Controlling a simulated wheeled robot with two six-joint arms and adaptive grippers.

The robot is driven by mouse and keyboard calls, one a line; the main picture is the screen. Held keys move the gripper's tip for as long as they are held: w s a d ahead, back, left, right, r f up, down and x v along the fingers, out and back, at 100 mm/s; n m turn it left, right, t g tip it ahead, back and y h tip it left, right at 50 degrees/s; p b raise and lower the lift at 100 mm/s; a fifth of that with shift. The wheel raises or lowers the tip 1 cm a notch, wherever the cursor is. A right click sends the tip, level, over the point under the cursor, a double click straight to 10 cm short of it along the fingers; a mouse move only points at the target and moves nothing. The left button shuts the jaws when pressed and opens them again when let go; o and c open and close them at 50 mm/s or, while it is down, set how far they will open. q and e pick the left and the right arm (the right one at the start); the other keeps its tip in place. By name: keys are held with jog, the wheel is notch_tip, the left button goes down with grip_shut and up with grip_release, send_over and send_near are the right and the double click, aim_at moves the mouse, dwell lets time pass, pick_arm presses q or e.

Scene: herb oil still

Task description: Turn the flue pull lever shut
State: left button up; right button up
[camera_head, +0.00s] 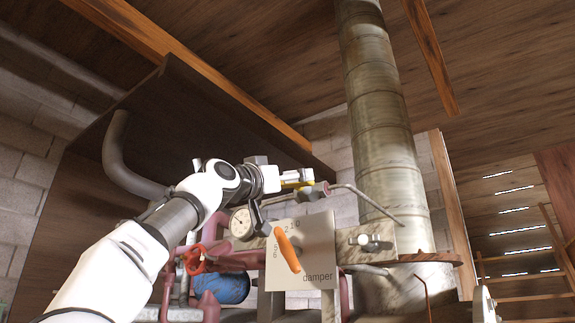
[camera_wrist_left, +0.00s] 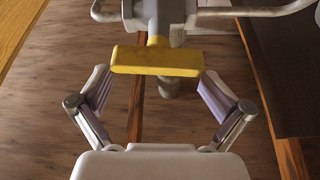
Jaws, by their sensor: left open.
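The lever leans from upper left to lower right. My left gripper (camera_head: 282,186) is above and slightly left of the lever, apart from it. In the left wrist view, my left gripper (camera_wrist_left: 155,82) is open, its fingers spread with nothing held. A yellow T-shaped handle (camera_wrist_left: 155,61) lies crosswise just ahead of the fingertips, and the head view shows some yellow (camera_head: 300,184) beside the gripper. I cannot tell whether they touch. My right gripper is not in view.
A tall metal flue pipe (camera_head: 381,130) rises behind the plate. A round gauge (camera_head: 241,222), a red valve wheel (camera_head: 196,259) and reddish pipes crowd the space below my left arm. A large dark hood (camera_head: 180,112) hangs above it. A thin rod runs right toward the flue.

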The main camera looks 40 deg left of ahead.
pick_arm(q)
jog(key=shift+w, duration=0.25)
jog(key=c, duration=0.7)
